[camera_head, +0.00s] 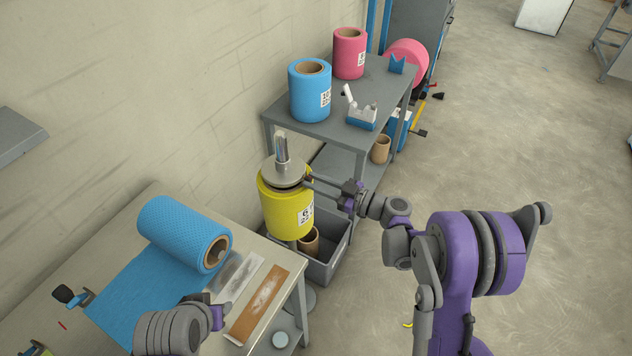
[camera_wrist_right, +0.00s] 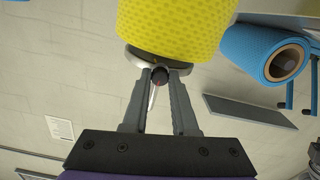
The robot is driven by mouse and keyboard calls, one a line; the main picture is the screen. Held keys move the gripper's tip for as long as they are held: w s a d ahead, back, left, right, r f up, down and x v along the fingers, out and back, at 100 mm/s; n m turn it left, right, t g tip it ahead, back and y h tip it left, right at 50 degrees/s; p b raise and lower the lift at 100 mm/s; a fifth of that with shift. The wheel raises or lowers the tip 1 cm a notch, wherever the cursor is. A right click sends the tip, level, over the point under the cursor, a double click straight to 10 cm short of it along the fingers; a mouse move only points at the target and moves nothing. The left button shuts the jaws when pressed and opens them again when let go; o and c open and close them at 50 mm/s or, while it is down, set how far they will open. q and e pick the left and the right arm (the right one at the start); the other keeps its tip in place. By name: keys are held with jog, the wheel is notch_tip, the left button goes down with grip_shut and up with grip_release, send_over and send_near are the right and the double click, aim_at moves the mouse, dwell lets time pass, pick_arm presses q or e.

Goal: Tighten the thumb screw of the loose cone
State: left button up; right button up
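The yellow roll (camera_head: 287,208) stands on an upright spindle beside the table. A grey metal cone (camera_head: 284,172) sits on top of it around the spindle. In the right wrist view the yellow roll (camera_wrist_right: 175,25) hangs upside down, with the cone's rim (camera_wrist_right: 140,60) under it. The dark thumb screw with a red mark (camera_wrist_right: 160,77) sits between the fingertips of my right gripper (camera_wrist_right: 160,84), which appear closed on its sides. In the head view my right gripper (camera_head: 309,184) reaches the cone's right side. My left gripper (camera_head: 220,300) is over the table, its fingers mostly hidden.
A blue roll (camera_head: 183,234) lies on the table (camera_head: 145,205) with its sheet unrolled; a brown strip (camera_head: 257,305) lies near the right edge. A grey shelf (camera_head: 325,130) behind carries a blue roll (camera_head: 310,92) and a pink roll (camera_head: 349,55). A grey crate (camera_head: 328,268) stands below the spindle.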

grip_shut()
pick_arm(q)
jog(key=shift+f, duration=0.2)
jog(key=shift+s+f+b, duration=0.35)
jog(key=shift+f+b, duration=0.25)
jog(key=shift+f, duration=0.1)
pick_arm(e)
jog(key=m, duration=0.3)
jog(key=shift+f, duration=0.1)
pick_arm(q)
jog(key=shift+s+f+b, duration=0.3)
jog(key=shift+f+b, duration=0.35)
jog(key=shift+f, duration=0.2)
pick_arm(e)
jog(key=shift+m, duration=1.9)
jog(key=o, duration=0.6)
grip_release()
